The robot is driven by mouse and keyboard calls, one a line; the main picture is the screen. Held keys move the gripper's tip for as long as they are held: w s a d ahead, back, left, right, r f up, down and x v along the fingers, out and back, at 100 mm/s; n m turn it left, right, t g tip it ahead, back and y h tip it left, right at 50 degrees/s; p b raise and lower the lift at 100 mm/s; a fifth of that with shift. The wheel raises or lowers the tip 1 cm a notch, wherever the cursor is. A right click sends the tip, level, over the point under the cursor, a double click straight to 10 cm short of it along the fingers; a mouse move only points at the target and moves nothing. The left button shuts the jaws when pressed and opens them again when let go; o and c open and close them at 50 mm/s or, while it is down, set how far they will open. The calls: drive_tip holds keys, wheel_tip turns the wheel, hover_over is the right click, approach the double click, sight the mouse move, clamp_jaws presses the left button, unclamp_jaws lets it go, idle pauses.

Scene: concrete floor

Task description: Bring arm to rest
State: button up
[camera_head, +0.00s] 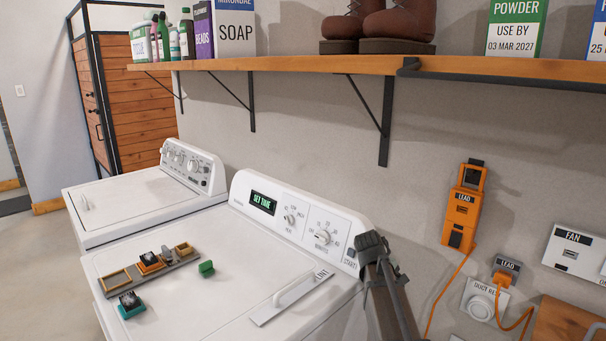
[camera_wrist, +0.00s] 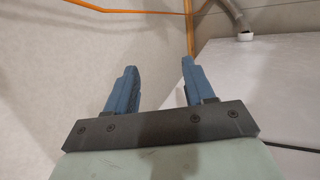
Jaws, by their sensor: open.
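My gripper (camera_wrist: 158,66) shows in the wrist view with its two blue fingers wide apart and nothing between them. Behind the fingers is a plain pale wall. A white flat-sided surface (camera_wrist: 260,90) lies to the right of the fingers. I cannot make out my gripper in the head view.
Two white machines stand along the wall; the nearer (camera_head: 220,290) bears a tray (camera_head: 180,271) of small parts and a green block (camera_head: 206,268). A dark upright object (camera_head: 388,295) stands at its right. A wooden shelf (camera_head: 290,66) runs above. An orange cable (camera_wrist: 120,11) crosses the wrist view.

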drive_tip(key=s+a+f+m+g+y, duration=0.1)
drive_tip(key=s+f, duration=0.5)
drive_tip(key=f, duration=0.4)
drive_tip(key=s+a+f+m+g+y, duration=0.1)
drive_tip(key=s+a+f+g, duration=0.1)
drive_tip(key=s+f, duration=0.6)
drive_tip(key=s+a+f+m+g, duration=0.1)
drive_tip(key=s+f, duration=0.3)
drive_tip(key=f, duration=0.8)
drive_tip(key=s+a+f+m+g+y, duration=0.1)
drive_tip(key=s+f, duration=0.4)
drive_tip(key=s, duration=0.5)
drive_tip(key=s+a+f+m+g+y, duration=0.1)
drive_tip(key=s+f, duration=0.4)
drive_tip(key=s, duration=0.5)
drive_tip(key=s+a+f+m+g+y, duration=0.1)
drive_tip(key=s+a+f+m+g, duration=0.1)
drive_tip(key=s+f, duration=0.4)
drive_tip(key=s+m, duration=0.1)
drive_tip(key=s, duration=0.3)
drive_tip(key=shift+a+m, duration=0.3)
drive_tip(key=shift+a, duration=0.1)
drive_tip(key=shift+s, duration=0.1)
